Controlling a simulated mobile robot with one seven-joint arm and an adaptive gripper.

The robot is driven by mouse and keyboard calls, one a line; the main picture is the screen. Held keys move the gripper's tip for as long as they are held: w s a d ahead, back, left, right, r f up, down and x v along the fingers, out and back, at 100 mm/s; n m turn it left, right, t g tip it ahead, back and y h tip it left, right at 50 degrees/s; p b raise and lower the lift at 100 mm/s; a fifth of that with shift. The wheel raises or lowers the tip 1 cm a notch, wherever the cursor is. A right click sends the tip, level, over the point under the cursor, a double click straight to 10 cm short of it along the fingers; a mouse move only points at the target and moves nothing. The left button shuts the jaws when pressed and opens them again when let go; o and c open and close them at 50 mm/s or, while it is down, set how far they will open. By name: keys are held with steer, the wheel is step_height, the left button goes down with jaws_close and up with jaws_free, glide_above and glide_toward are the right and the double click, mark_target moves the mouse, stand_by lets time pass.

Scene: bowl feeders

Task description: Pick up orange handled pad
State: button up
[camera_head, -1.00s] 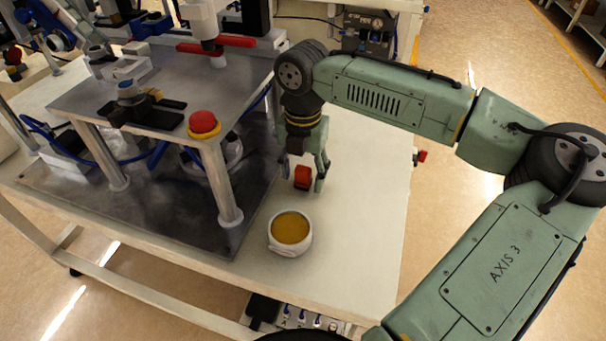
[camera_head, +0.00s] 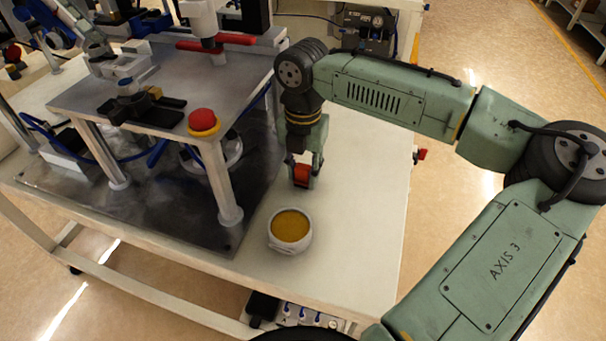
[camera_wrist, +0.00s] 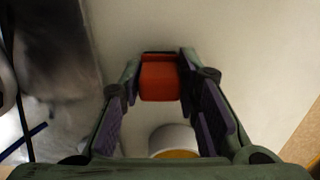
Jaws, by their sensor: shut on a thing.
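The orange handled pad (camera_head: 302,174) is an orange-red block, upright at the white table top, just behind the white cup. My gripper (camera_head: 303,182) points down over it and is shut on it. In the wrist view the pad (camera_wrist: 159,80) sits between the two fingertips (camera_wrist: 160,76), with a dark edge at its far side. The fingers hide parts of the pad's sides. I cannot tell whether its underside still touches the table.
A white cup with yellow-brown contents (camera_head: 290,231) stands close in front of the gripper; it also shows in the wrist view (camera_wrist: 172,138). A metal stand (camera_head: 219,180) with a red button (camera_head: 203,121) is to the left. The table top (camera_head: 365,215) is clear to the right.

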mark_target(303, 166)
steer(key=shift+r, duration=0.1)
step_height(303, 166, up, 10)
steer(key=shift+f+b, duration=0.1)
steer(key=shift+b, duration=0.5)
steer(key=o, duration=0.5)
steer(key=c, duration=0.4)
